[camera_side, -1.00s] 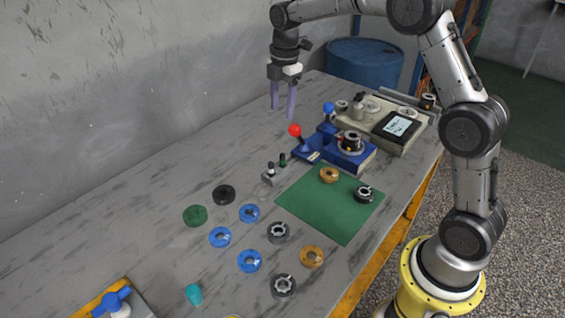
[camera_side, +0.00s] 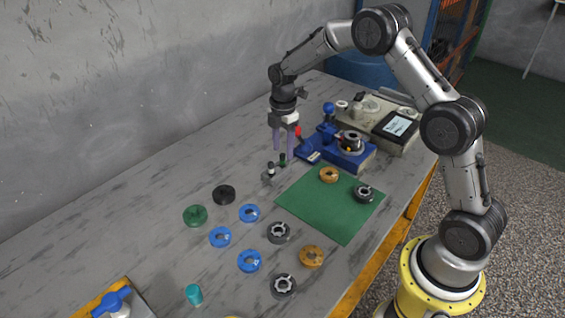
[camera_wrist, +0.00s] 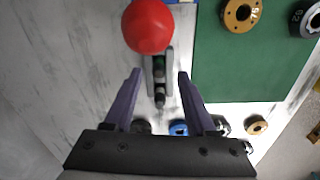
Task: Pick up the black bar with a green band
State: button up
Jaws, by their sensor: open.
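A small black bar with what looks like a green band (camera_side: 283,160) stands upright in a small grey holder (camera_side: 268,179) on the workbench. A second dark bar with a pale part (camera_side: 270,168) stands in the same holder. My gripper (camera_side: 284,152) is open and empty, pointing down just above the green-banded bar, with its purple fingers apart. In the wrist view the holder (camera_wrist: 149,84) lies between and beyond the fingertips (camera_wrist: 160,75).
A red ball knob (camera_wrist: 148,26) on the blue fixture (camera_side: 345,154) stands close behind my gripper. A green mat (camera_side: 325,215) with an orange and a dark ring lies right of the holder. Several rings (camera_side: 220,237) lie in front.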

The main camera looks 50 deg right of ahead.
aim_at(282, 154)
jog(key=shift+w+f, duration=0.1)
jog(key=shift+f, duration=1.7)
grip_shut()
